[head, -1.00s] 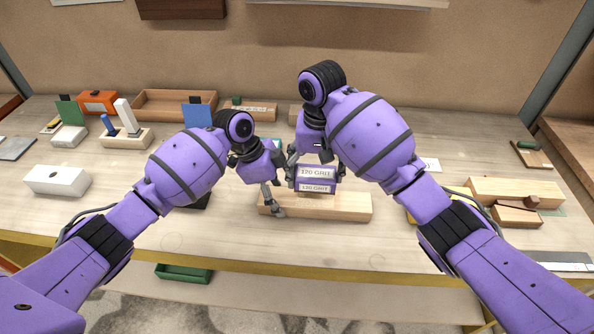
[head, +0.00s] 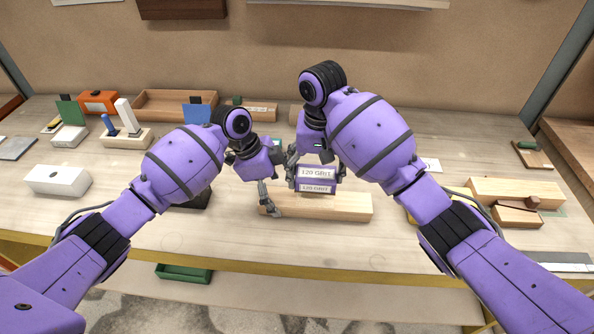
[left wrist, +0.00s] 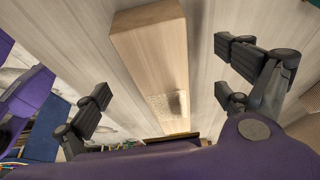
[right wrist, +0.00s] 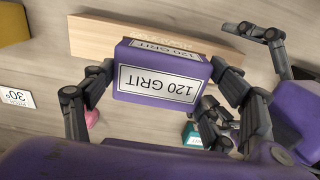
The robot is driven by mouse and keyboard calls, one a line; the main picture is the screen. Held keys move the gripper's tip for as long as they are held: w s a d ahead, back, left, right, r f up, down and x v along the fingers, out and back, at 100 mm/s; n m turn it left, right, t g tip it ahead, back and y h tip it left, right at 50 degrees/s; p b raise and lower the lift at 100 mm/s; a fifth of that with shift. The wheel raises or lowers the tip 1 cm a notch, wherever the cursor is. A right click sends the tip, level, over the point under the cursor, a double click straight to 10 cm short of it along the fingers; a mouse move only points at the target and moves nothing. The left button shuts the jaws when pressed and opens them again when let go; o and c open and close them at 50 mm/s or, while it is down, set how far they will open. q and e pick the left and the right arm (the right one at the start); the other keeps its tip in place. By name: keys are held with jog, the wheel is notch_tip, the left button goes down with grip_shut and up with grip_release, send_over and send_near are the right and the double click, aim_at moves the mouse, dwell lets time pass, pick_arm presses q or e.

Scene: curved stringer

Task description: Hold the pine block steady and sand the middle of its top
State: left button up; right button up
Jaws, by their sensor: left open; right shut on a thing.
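The pine block (head: 345,207) lies lengthwise near the front of the bench. My right gripper (right wrist: 160,85) is shut on a purple sanding block (head: 317,180) labelled 120 GRIT, over the pine block's middle. I cannot tell whether the two touch. My left gripper (head: 270,200) is open at the pine block's left end. In the left wrist view the pine block (left wrist: 155,45) lies between the spread fingers, with a rough, speckled patch (left wrist: 165,104) on it. In the right wrist view the sanding block (right wrist: 160,80) hides part of the pine block (right wrist: 100,35).
A white block (head: 57,181) lies at the left. A wooden tray (head: 175,103), an orange box (head: 98,102) and a holder with handled tools (head: 125,137) stand behind. More wooden blocks (head: 515,192) lie at the right. The bench front is clear.

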pick_arm(q)
jog(key=shift+v, duration=2.1)
pick_arm(e)
jog(key=shift+r, duration=0.1)
pick_arm(q)
jog(key=shift+w+d, duration=0.1)
jog(key=shift+w, duration=0.05)
jog(key=v, duration=1.2)
